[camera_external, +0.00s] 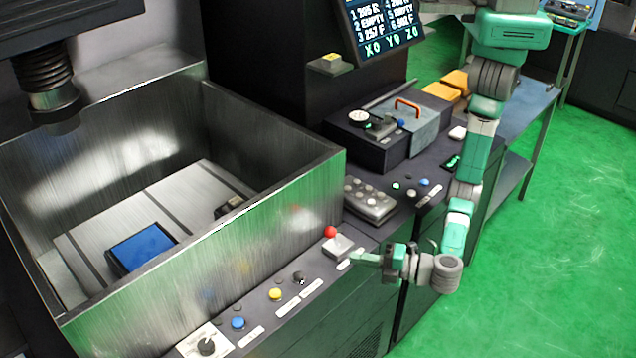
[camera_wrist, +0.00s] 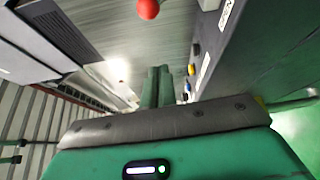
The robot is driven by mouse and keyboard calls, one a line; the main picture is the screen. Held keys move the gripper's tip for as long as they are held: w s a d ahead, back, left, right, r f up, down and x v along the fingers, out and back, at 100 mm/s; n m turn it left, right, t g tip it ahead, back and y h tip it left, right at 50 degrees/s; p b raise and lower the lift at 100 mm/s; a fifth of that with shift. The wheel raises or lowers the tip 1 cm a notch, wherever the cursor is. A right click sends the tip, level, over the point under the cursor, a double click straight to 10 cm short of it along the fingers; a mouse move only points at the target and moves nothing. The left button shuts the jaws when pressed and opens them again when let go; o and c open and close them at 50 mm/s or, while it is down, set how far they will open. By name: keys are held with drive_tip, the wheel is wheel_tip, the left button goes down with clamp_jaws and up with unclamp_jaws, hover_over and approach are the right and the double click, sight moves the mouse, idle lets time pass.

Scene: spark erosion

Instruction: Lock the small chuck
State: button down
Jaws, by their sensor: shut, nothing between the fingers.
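My gripper (camera_external: 358,257) is shut and empty, reaching left over the front control ledge of the machine. In the wrist view its closed green fingers (camera_wrist: 158,85) point away from the camera. A red ball knob (camera_external: 330,231) stands on a small grey block (camera_external: 338,246), just beyond and left of my fingertips; the two look apart. The red knob also shows in the wrist view (camera_wrist: 148,9) at the top. Inside the metal tank (camera_external: 270,190), a small dark block (camera_external: 230,206) sits on the slotted plate; I cannot tell whether it is the small chuck.
A blue-topped block (camera_external: 143,248) lies in the tank. A yellow button (camera_external: 275,294), a blue button (camera_external: 238,323) and a black dial (camera_external: 206,346) line the ledge. A grey button pad (camera_external: 369,200) stands behind my gripper. The green floor on the right is clear.

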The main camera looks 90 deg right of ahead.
sight(333, 239)
drive_tip(key=x, duration=0.9)
drive_tip(key=shift+b, duration=0.4)
drive_tip(key=s+d, duration=0.2)
drive_tip(key=shift+d, duration=0.4)
drive_tip(key=shift+s+d+r, duration=0.1)
drive_tip(key=shift+d+r, duration=0.05)
drive_tip(key=shift+d, duration=0.05)
